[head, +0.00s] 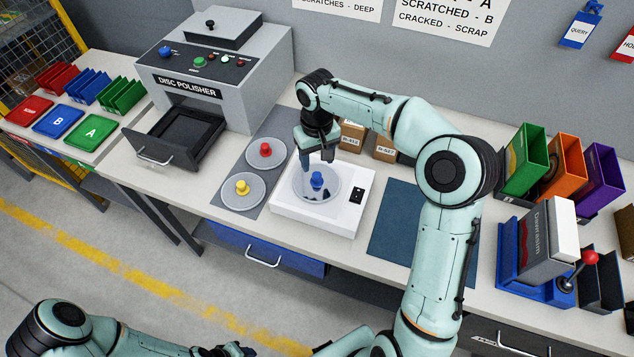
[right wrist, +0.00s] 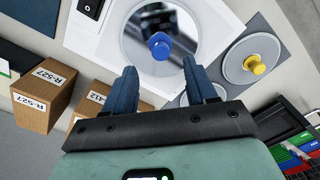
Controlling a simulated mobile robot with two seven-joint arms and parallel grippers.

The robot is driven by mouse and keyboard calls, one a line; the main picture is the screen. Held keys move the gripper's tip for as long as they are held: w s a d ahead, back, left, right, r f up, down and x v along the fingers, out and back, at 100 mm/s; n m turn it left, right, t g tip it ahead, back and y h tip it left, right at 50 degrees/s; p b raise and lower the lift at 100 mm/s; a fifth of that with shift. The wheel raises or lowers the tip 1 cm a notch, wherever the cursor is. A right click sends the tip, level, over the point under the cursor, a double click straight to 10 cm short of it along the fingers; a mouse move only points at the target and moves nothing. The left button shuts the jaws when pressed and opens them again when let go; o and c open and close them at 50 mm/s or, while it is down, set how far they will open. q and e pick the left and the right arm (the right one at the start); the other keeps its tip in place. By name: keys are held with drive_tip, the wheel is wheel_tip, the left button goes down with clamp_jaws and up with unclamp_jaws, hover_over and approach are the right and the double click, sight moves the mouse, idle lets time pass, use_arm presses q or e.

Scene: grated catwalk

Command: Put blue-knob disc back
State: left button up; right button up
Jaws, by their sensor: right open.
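The blue-knob disc (head: 307,191) lies flat on the white box (head: 283,212) with a black switch. Its blue knob (right wrist: 160,45) stands upright, just beyond my fingertips in the right wrist view. My right gripper (head: 317,166) is open and empty, pointing down above the disc. Its two blue fingers (right wrist: 160,76) are apart, with nothing between them. On the grey mat (head: 272,196) beside the box lie a red-knob disc (head: 257,163) and a yellow-knob disc (head: 233,200). My left arm shows at the bottom left, but its gripper cannot be made out.
The disc polisher (head: 240,95) stands behind, its drawer (head: 155,140) pulled out. Small cardboard boxes (head: 386,148) stand behind the white box. A dark blue mat (head: 398,222) lies bare to its right. Coloured bins (head: 565,172) and a red-handled device (head: 545,245) fill the right end.

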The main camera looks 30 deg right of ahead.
sight(317, 174)
wheel_tip(317, 174, down, 5)
drive_tip(key=shift+f, duration=0.15)
clamp_jaws()
